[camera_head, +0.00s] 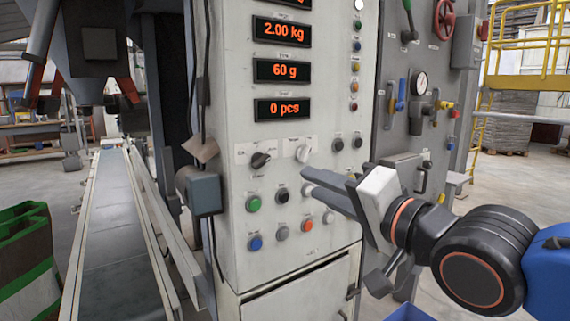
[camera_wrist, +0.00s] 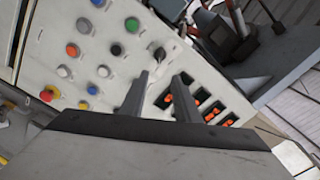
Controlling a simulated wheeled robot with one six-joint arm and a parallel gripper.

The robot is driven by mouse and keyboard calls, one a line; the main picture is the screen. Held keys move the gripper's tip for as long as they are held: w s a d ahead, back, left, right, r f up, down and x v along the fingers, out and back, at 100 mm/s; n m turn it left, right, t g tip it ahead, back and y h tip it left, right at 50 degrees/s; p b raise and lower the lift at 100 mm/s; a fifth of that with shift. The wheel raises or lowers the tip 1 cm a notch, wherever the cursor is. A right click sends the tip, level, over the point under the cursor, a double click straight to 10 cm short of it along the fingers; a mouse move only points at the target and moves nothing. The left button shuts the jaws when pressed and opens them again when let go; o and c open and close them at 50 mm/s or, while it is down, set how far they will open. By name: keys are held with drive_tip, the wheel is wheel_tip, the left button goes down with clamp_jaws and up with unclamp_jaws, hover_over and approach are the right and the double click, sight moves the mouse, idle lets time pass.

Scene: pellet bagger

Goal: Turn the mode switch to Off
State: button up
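Two rotary switches sit side by side on the grey control panel (camera_head: 230,120), under the displays. The left one is a black knob (camera_head: 260,160), its handle slanting slightly. The right one is a pale knob (camera_head: 303,153). Their labels are too small to read, so I cannot tell which is the mode switch. My gripper (camera_head: 307,181) is open and empty, its fingers pointing at the panel just below the pale knob. In the wrist view the fingers (camera_wrist: 163,74) are apart, with the black knob (camera_wrist: 160,54) beyond their tips. The pale knob is not clear there.
Push buttons, including a green one (camera_head: 254,204) and a blue one (camera_head: 255,242), lie below the switches, close to my fingers. A grey box (camera_head: 198,191) juts out at the panel's left edge. A conveyor (camera_head: 112,230) runs further left.

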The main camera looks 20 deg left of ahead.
sight(265, 162)
drive_tip(key=x, duration=1.7)
drive_tip(key=shift+w, duration=0.2)
clamp_jaws()
